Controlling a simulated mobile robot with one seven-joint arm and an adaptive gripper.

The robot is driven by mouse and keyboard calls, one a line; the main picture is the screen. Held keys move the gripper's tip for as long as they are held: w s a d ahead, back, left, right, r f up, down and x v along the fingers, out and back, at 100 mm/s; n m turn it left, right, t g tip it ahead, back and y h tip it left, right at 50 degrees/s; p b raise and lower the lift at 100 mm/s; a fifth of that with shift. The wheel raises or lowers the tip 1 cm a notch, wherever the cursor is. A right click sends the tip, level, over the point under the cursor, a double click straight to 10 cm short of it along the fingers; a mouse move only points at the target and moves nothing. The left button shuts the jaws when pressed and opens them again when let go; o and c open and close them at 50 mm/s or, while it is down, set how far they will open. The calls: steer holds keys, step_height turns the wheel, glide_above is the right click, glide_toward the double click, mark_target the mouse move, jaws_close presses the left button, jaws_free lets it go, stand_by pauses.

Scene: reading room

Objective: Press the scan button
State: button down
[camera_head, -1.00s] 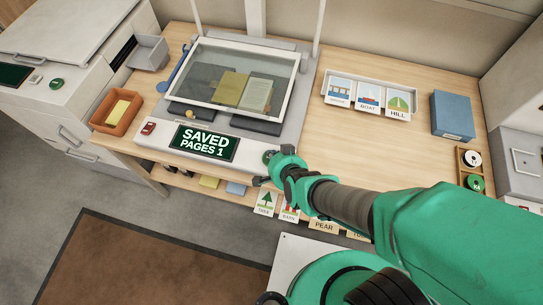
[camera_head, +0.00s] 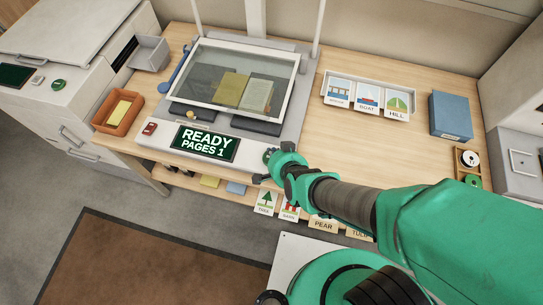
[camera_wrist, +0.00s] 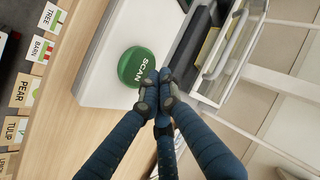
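The green round scan button (camera_wrist: 135,66) sits on the scanner's white front edge in the wrist view, marked "SCAN". My gripper (camera_wrist: 162,80) is shut and empty, its fingertips together over the button's edge in that view; I cannot tell whether they touch it. In the head view my gripper (camera_head: 268,166) is at the right end of the scanner's front edge and hides most of the button. The scanner (camera_head: 277,143) has a display (camera_head: 204,143) reading "READY PAGES 1". An open book (camera_head: 243,92) lies under its glass.
A red switch (camera_head: 150,129) is left of the display. An orange tray (camera_head: 104,125) stands at the left. Picture cards (camera_head: 367,96) and a blue box (camera_head: 451,115) stand to the right. The table's middle right is clear.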

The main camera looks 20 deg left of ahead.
steer(key=shift+r+p, duration=1.45)
steer(key=shift+r, duration=0.9)
steer(key=shift+w+r, duration=0.1)
steer(key=w+d+r+n+h, duration=0.1)
steer(key=d+r, duration=0.6)
steer(key=r, duration=0.3)
steer(key=w+d+r+h, duration=0.1)
steer(key=w+d+r, duration=0.1)
steer(key=d+r, duration=0.7)
steer(key=s+d+r+g+h, duration=0.1)
steer(key=s+d+r, duration=0.4)
steer(key=d, duration=0.3)
steer(key=s+d+r+h, duration=0.2)
steer(key=s+d+r, duration=0.3)
steer(key=d+r, duration=0.2)
steer(key=shift+s+d+r+n+g, duration=0.3)
steer(key=shift+d+r+n+g, duration=0.1)
steer(key=shift+r, duration=0.35)
